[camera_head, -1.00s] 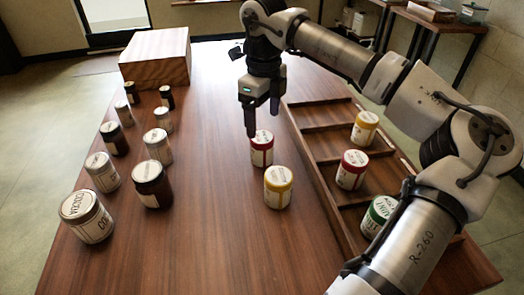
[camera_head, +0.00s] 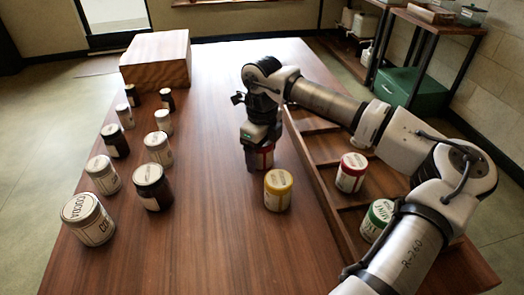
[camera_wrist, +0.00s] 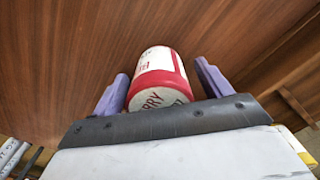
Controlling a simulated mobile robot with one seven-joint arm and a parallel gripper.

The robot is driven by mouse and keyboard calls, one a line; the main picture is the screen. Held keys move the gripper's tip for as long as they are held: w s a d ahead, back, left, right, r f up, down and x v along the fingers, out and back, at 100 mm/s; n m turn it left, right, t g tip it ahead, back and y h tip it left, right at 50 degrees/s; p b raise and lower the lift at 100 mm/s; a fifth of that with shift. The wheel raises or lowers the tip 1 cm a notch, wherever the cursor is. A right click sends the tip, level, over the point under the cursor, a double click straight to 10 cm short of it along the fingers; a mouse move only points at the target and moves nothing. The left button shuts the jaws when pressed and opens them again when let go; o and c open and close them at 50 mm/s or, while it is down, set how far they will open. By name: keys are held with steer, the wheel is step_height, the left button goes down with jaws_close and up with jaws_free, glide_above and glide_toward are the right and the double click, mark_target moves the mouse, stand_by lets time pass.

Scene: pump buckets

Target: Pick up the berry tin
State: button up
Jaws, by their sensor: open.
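The berry tin (camera_wrist: 160,72) is red and white, with letters ending in "RRY" on its pale lid in the wrist view. It stands on the table, and its red side (camera_head: 266,157) shows below my gripper in the head view. My gripper (camera_head: 262,160) points down over the tin. In the wrist view its two purple fingers (camera_wrist: 162,72) are open on either side of the tin, with a small gap visible at the right. Part of the lid is hidden by the gripper body.
A yellow tin (camera_head: 278,190) stands close in front of the berry tin. The divided wooden rack (camera_head: 322,150) at the right holds another red tin (camera_head: 351,171) and a green tin (camera_head: 376,219). Several dark and white tins stand at the left, before a wooden box (camera_head: 156,60).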

steer(key=c, duration=1.1)
steer(key=shift+r, duration=0.15)
